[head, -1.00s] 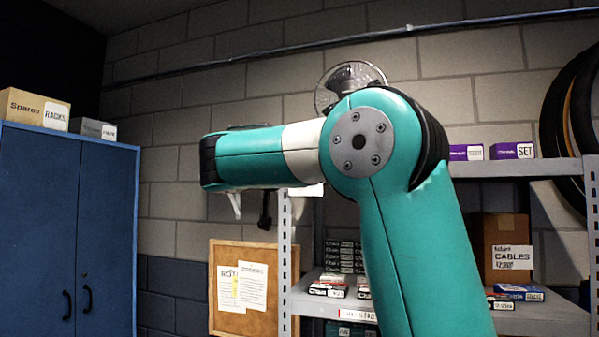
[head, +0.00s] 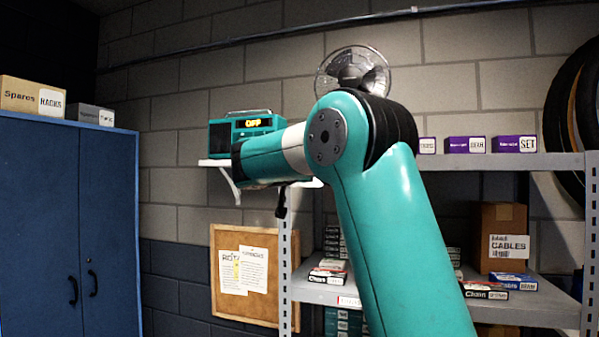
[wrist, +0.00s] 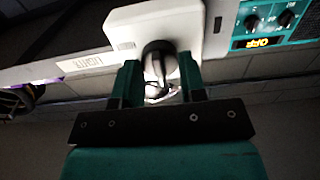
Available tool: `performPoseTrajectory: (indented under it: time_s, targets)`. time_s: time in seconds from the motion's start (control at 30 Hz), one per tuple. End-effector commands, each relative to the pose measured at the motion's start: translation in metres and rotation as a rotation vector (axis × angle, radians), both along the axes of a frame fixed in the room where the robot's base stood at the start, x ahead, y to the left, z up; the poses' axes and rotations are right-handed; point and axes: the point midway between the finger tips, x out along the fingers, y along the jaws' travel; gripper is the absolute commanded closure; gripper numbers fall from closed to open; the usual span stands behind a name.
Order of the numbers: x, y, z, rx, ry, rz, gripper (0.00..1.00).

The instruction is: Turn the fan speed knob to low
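A round fan (head: 352,75) with a clear cage shows behind my arm in the head view; its lower part is hidden. In the wrist view my gripper (wrist: 158,65) is open, its two dark teal fingers apart. A round black knob-like part (wrist: 160,50) on a white plate (wrist: 125,28) shows between and beyond the fingertips. I cannot tell whether the fingers touch it, or whether it is the fan speed knob. No speed marking is readable there. My gripper is not clearly visible in the head view.
A teal radio-like unit (head: 240,132) reading OFF stands on a small wall shelf behind my arm. Its black knobs (wrist: 268,20) are at the wrist view's upper right. A metal shelf (head: 520,165) holds purple boxes; a blue cabinet (head: 60,220) stands left.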

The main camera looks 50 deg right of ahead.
Motion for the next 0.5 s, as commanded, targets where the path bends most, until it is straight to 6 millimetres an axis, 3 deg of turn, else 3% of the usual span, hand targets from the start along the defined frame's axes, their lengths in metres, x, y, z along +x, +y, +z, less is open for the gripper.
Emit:
performPoseTrajectory:
  time_s: [0.5]
  targets:
    - [-0.0005,0.0,-0.0046,0.033,-0.086,-0.001,0.86]
